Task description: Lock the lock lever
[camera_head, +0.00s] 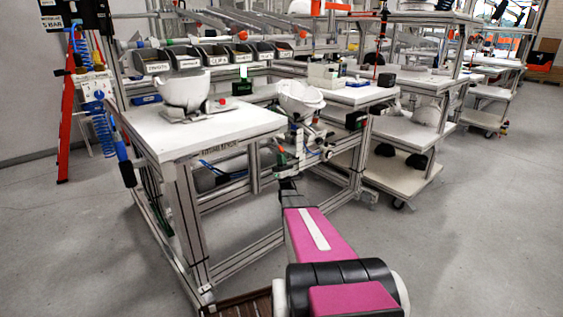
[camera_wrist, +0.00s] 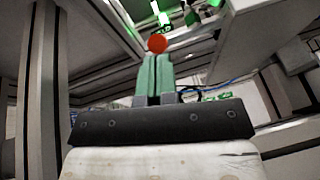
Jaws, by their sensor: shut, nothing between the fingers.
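My gripper (camera_wrist: 154,60) is shut and empty, with its two green fingers pressed together in the wrist view. A round orange-red knob (camera_wrist: 157,43), likely the end of the lock lever, shows right at or just beyond the fingertips; I cannot tell whether they touch. In the head view a small red knob (camera_head: 279,150) shows near the far end of my pink arm, beside the metal frame under the tilted white helmet shell (camera_head: 300,97). The lever's shaft and its lock position cannot be made out.
A white table (camera_head: 222,125) at left bears another white helmet shell (camera_head: 183,92) on a fixture. Labelled grey bins (camera_head: 221,55) line up behind it. Metal frame posts and rails stand close around my gripper. White shelf carts (camera_head: 400,130) stand at right; the floor at right is clear.

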